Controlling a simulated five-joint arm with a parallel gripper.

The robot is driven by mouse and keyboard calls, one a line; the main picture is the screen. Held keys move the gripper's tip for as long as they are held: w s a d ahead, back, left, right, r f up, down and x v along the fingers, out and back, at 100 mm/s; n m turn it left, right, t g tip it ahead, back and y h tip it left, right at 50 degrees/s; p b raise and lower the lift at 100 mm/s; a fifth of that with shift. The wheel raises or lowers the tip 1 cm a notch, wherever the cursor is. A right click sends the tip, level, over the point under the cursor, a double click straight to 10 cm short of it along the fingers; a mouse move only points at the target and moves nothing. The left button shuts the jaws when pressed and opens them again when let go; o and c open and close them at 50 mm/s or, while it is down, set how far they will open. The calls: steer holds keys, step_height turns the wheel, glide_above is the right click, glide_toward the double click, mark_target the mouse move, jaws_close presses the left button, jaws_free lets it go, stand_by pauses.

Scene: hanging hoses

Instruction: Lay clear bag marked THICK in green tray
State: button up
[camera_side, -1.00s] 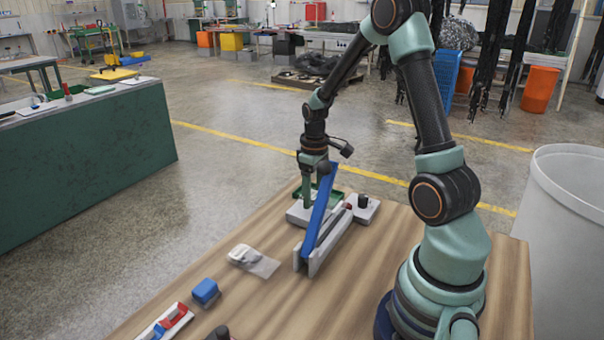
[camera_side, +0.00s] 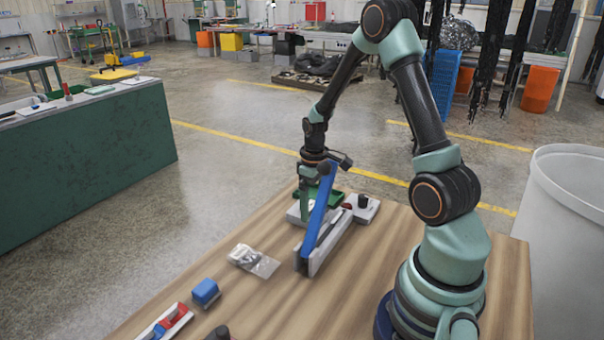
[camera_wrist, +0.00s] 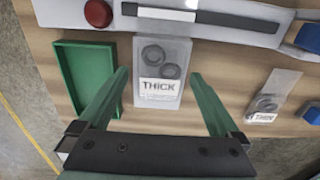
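The clear bag marked THICK (camera_wrist: 160,58) lies flat on the wooden table in the wrist view, with dark rings inside and a white label. My gripper (camera_wrist: 160,75) is open, its two green fingers either side of the bag's label end, with nothing held. I cannot tell how high the fingertips are above the table. The green tray (camera_wrist: 62,80) is left of the bag, its visible floor empty. In the side view the tray (camera_side: 336,197) shows behind a blue lever.
A grey device with a long bar (camera_wrist: 205,18) and red knob (camera_wrist: 98,13) lies just beyond the bag. Its raised blue lever (camera_side: 320,212) stands close to my gripper. A bag marked THIN (camera_wrist: 272,97) lies right. A blue block (camera_side: 206,291) is nearer the front.

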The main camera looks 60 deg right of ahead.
steer(key=shift+r, duration=0.1)
step_height(320, 180, up, 12)
steer(key=s+a+r+t, duration=0.2)
steer(key=a+r, duration=0.2)
steer(key=a, duration=0.5)
steer(key=s+a+r+t, duration=0.2)
steer(key=a+r, duration=0.3)
steer(key=a, duration=0.4)
steer(key=shift+s+a+r+t, duration=0.3)
steer(key=shift+a+t, duration=0.05)
steer(key=shift+t, duration=0.35)
steer(key=shift+s+a, duration=0.25)
steer(key=shift+a, duration=0.2)
